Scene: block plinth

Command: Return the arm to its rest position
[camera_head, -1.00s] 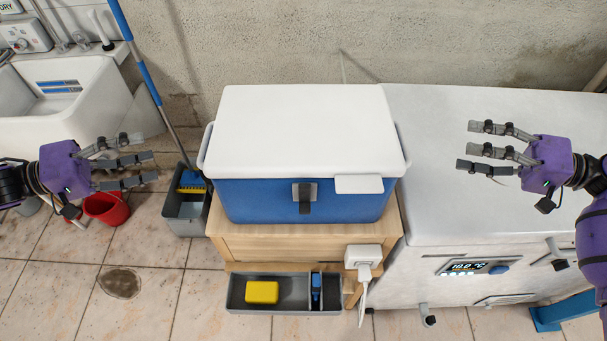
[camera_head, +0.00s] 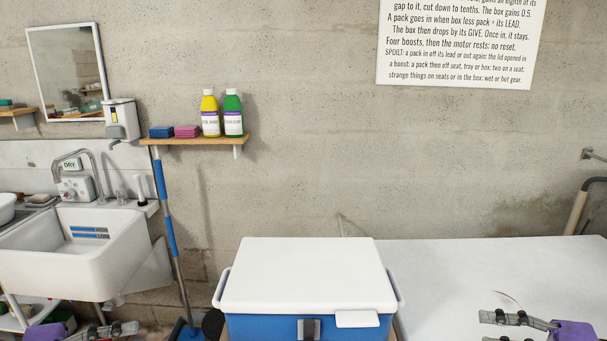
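My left gripper (camera_head: 118,330) is at the bottom left of the head view, mostly cut off by the lower edge; one grey finger and some purple housing show. My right gripper (camera_head: 498,328) is at the bottom right, also partly cut off, with its grey fingers pointing left and spread apart. I see nothing held in the visible part of either gripper. A blue cool box (camera_head: 260,328) with a white lid (camera_head: 305,272) stands between them, apart from both. Its lid is shut.
A white worktop (camera_head: 470,265) lies right of the box, under my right gripper. A sink (camera_head: 75,250) and a blue-handled mop (camera_head: 166,210) stand at left. A shelf (camera_head: 195,142) holds a yellow bottle (camera_head: 210,115) and a green bottle (camera_head: 233,115). A notice (camera_head: 460,45) hangs upper right.

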